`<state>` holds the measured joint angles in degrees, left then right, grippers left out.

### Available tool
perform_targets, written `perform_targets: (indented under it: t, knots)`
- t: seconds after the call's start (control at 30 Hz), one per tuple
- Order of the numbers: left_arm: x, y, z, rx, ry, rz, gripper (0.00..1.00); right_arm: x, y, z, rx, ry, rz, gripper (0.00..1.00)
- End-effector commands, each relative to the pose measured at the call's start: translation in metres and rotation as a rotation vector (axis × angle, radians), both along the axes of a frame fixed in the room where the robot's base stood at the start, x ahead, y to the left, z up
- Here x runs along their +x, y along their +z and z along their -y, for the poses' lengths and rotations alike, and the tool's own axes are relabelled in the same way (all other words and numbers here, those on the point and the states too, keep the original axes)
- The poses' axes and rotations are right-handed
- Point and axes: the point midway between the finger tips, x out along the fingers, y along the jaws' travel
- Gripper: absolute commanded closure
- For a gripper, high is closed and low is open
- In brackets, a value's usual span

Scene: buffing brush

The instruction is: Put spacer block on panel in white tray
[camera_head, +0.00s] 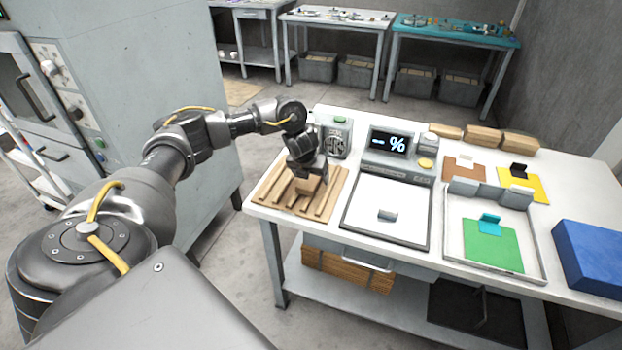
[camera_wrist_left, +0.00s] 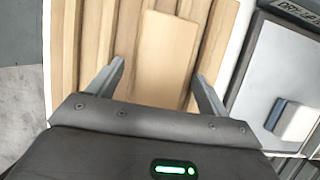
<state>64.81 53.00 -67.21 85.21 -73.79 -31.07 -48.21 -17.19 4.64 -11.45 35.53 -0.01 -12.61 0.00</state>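A light wooden block (camera_head: 309,185), apparently the spacer block, rests on a slatted wooden rack (camera_head: 326,206) at the table's left end. In the left wrist view the block (camera_wrist_left: 164,50) lies between my left gripper's fingers, with gaps visible on both sides. My left gripper (camera_head: 308,172) is open and points down at the block, partly hiding it in the head view. The white tray (camera_head: 541,262) stands right of centre. My right gripper is not in view.
Brown (camera_head: 464,172) and yellow (camera_head: 534,186) panels lie behind. A blue box (camera_head: 590,258) stands right.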

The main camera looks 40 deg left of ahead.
Motion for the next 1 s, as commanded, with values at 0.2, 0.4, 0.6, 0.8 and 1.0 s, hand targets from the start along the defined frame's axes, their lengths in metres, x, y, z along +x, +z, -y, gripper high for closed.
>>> perform_targets:
  t: [0.2, 0.4, 0.6, 0.8, 1.0]
  knots:
    - [0.000, 0.000, 0.000, 0.000, 0.000, 0.000, 0.50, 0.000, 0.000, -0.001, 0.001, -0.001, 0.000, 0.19]
    - [0.000, 0.001, 0.000, -0.001, 0.000, 0.001, 0.74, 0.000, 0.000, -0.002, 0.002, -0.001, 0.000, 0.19]
    - [0.000, 0.002, 0.000, -0.001, 0.001, 0.002, 0.74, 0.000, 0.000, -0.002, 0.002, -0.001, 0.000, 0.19]
    - [0.001, 0.013, 0.000, 0.000, -0.002, 0.004, 0.74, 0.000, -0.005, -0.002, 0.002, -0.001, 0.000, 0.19]
    - [-0.005, 0.048, 0.009, 0.000, -0.006, 0.005, 0.74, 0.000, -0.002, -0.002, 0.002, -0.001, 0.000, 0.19]
